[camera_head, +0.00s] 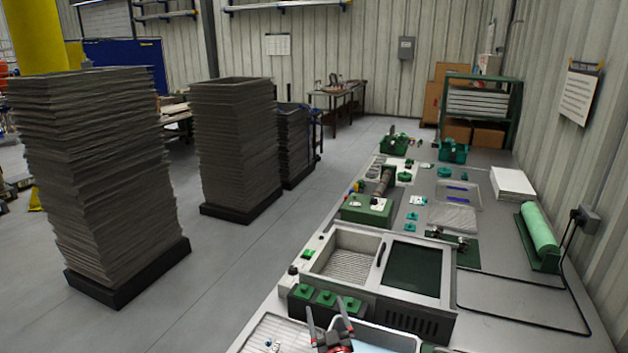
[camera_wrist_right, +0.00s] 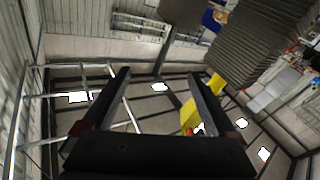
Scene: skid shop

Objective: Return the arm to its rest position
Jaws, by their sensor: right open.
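My right gripper (camera_head: 330,322) shows at the bottom of the head view, over the near end of the long grey workbench (camera_head: 500,312). Its two fingers stand apart with nothing between them. In the right wrist view the gripper (camera_wrist_right: 160,95) is open and empty, and the room's ceiling and walls lie beyond its fingers. My left gripper is in neither view.
A machine with an open tray (camera_head: 342,262) and a dark green panel (camera_head: 412,273) stands on the bench near the gripper. Tall stacks of grey sheets (camera_head: 95,170) (camera_head: 235,140) stand on the floor to the left. The floor between them and the bench is clear.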

